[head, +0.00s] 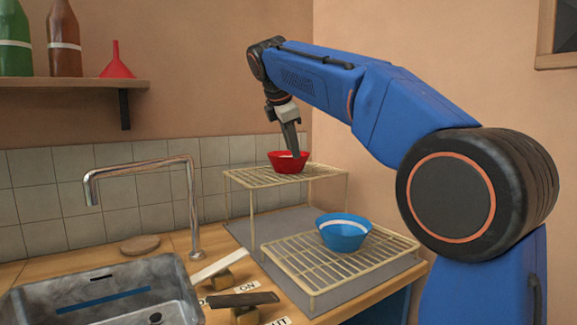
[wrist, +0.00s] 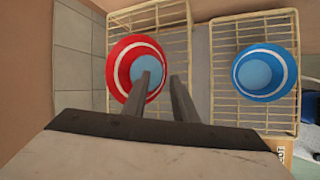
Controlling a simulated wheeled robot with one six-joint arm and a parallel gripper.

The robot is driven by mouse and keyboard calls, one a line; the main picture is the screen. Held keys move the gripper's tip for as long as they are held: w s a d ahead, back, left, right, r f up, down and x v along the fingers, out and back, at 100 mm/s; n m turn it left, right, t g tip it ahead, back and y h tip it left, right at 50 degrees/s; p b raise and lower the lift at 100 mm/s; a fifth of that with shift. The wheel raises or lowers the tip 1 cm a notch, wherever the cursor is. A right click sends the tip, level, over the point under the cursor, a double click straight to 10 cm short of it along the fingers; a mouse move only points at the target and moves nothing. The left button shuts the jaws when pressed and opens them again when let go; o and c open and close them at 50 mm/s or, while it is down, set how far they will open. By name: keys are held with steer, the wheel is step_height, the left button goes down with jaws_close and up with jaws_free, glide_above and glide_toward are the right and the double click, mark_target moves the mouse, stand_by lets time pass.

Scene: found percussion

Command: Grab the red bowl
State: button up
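The red bowl (head: 285,163) stands upright on the upper wire rack (head: 240,180) at the back. It has a white band and, in the wrist view, a light blue inner bottom; the red bowl (wrist: 117,68) is left of centre there. My gripper (wrist: 160,77) is open, with a gap between its two fingers. The left finger is over the inside of the bowl and the right finger is outside its right rim. In the head view my gripper (head: 292,150) points down at the bowl. Contact with the rim cannot be told.
A blue bowl (head: 343,236) stands on the lower wire rack (head: 285,253) in front. A faucet (head: 190,200), a metal sink (head: 95,290) and two levers (head: 225,265) are to the left. A wall shelf (head: 70,84) holds bottles and a red funnel (head: 117,66).

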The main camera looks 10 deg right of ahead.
mark_target(296, 160)
steer(key=shift+s+f+x, duration=0.1)
steer(key=shift+s+x, duration=0.05)
steer(key=shift+x, duration=1.25)
steer(key=shift+s+f+x, duration=0.1)
steer(key=shift+s+x, duration=0.05)
steer(key=shift+x, duration=1.25)
steer(key=shift+a, duration=0.1)
jaws_close()
